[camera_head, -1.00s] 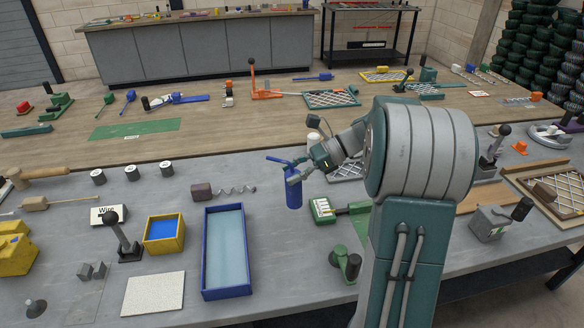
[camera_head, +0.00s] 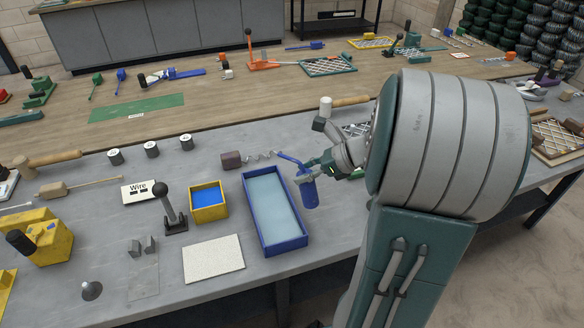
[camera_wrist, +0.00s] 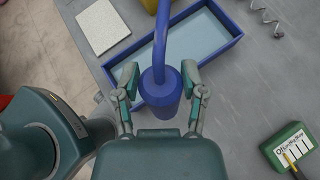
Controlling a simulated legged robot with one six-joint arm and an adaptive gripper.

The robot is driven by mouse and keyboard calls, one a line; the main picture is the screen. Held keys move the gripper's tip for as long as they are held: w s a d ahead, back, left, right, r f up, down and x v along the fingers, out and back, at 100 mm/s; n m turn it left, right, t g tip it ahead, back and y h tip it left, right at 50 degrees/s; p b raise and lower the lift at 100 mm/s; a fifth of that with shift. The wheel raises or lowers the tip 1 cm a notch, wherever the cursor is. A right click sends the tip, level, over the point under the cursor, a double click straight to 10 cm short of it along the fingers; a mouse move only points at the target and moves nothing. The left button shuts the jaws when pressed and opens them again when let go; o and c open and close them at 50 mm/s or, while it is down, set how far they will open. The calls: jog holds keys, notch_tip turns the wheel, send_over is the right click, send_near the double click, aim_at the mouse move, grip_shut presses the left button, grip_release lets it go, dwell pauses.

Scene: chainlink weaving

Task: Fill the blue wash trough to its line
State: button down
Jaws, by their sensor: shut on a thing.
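The blue wash trough (camera_head: 276,240) is a long open box on the grey bench, with pale blue water inside. It also shows at the top of the wrist view (camera_wrist: 226,48). My gripper (camera_wrist: 163,84) is shut on a blue bottle (camera_wrist: 160,98) with a curved blue spout. In the head view the bottle (camera_head: 309,192) is upright beside the trough's right side, its spout reaching left toward the far part of the trough. In the wrist view the spout crosses the trough's near wall. I cannot make out a fill line or any water leaving the spout.
A yellow box with blue contents (camera_head: 208,202) stands left of the trough. A black-knobbed lever (camera_head: 170,208) and a pale square plate (camera_head: 213,258) are nearby. A brown block with a coiled wire (camera_head: 232,159) lies behind. A green labelled box (camera_wrist: 288,147) sits at right in the wrist view.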

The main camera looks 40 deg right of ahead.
aim_at(301, 192)
jog(key=shift+d+f+g, duration=0.25)
jog(key=shift+f, duration=0.2)
jog(key=shift+d+f+g, duration=0.2)
jog(key=shift+f+g, duration=0.05)
jog(key=shift+f, duration=0.2)
jog(key=a+f+g+h, duration=0.1)
jog(key=f, duration=0.1)
jog(key=a+f+g+h, duration=0.1)
jog(key=f, duration=0.1)
jog(key=shift+s+a+g+h, duration=0.2)
jog(key=shift+a+g+h, duration=0.1)
jog(key=shift+d, duration=1.05)
jog(key=shift+s+a+f, duration=0.1)
jog(key=shift+a+f, duration=0.1)
jog(key=shift+a, duration=0.9)
jog(key=shift+d, duration=0.55)
jog(key=shift+a, duration=0.2)
jog(key=shift+d, duration=0.15)
jog(key=shift+d, duration=0.3)
